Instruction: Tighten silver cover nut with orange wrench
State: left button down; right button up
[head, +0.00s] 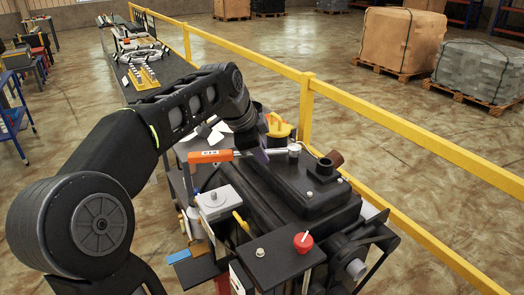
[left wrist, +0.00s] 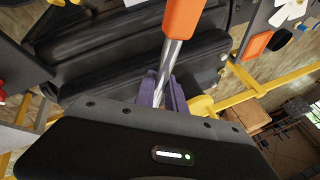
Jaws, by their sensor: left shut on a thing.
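The orange wrench (head: 211,156) lies nearly level above the black machine, its orange handle to the left and its silver shaft running right. My left gripper (head: 262,155) is shut on its shaft. In the left wrist view the purple fingers (left wrist: 163,92) close around the silver shaft, with the orange handle (left wrist: 183,18) beyond them. A small silver cylindrical piece (head: 294,148), which looks like the cover nut, stands at the machine's far edge, at or near the wrench's right end. I cannot tell whether they touch. My right gripper is not in view.
A red knob (head: 303,240) sits on a front plate. A yellow-lidded container (head: 279,126) stands behind my gripper. A yellow rail (head: 400,120) runs close behind the machine.

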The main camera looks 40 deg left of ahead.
pick_arm(q)
jog(key=shift+w+r+p, duration=0.1)
jog(key=shift+r+p, duration=1.8)
jog(key=shift+r, duration=0.9)
